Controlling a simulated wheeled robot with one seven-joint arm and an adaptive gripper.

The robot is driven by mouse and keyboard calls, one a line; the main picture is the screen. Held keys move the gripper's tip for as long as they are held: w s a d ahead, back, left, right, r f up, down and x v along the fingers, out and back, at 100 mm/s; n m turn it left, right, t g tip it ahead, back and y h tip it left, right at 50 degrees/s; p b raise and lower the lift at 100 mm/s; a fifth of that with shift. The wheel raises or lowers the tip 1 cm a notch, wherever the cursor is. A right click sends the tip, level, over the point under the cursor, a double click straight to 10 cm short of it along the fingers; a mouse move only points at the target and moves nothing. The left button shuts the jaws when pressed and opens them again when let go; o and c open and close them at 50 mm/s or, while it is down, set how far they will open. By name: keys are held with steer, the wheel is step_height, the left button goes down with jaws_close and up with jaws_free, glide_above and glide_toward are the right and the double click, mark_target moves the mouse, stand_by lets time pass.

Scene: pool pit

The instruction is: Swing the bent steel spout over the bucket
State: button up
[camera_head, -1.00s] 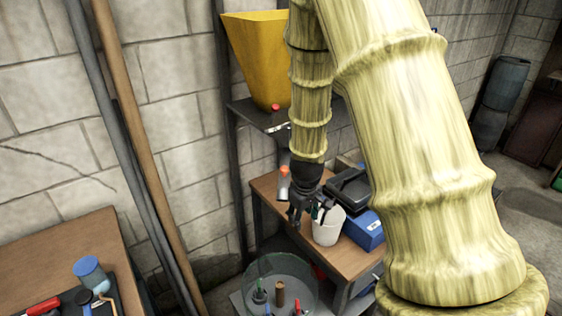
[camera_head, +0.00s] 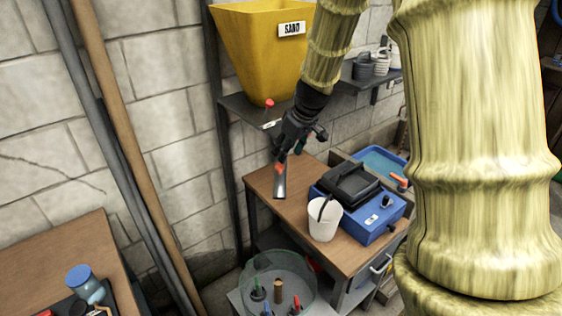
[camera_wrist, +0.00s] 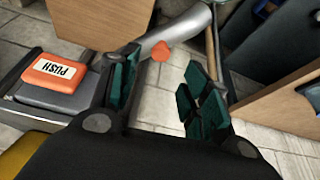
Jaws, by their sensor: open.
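The bent steel spout (camera_head: 280,185) hangs below the yellow hopper's shelf, left of the white bucket (camera_head: 325,218). Its silver tube (camera_wrist: 187,30) and orange tab (camera_wrist: 160,50) show in the wrist view. The bucket stands upright on the wooden bench, its dark handle raised. The spout's lower end appears left of the bucket, not over it. My gripper (camera_head: 288,152) is open and tilted downward by the upper part of the spout. In the wrist view the orange tab lies ahead between my two green-padded fingers (camera_wrist: 163,85); contact cannot be told. The spout's upper joint is hidden.
The yellow sand hopper (camera_head: 258,50) is above, with a red push button (camera_head: 269,102) on the shelf edge, large and close left in the wrist view (camera_wrist: 55,80). A blue scale-like box (camera_head: 365,215) stands right of the bucket. A clear round tub (camera_head: 245,290) is below.

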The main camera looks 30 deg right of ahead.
mark_target(280, 165)
steer(key=shift+p+x, duration=0.65)
steer(key=shift+x, duration=3)
jaws_close()
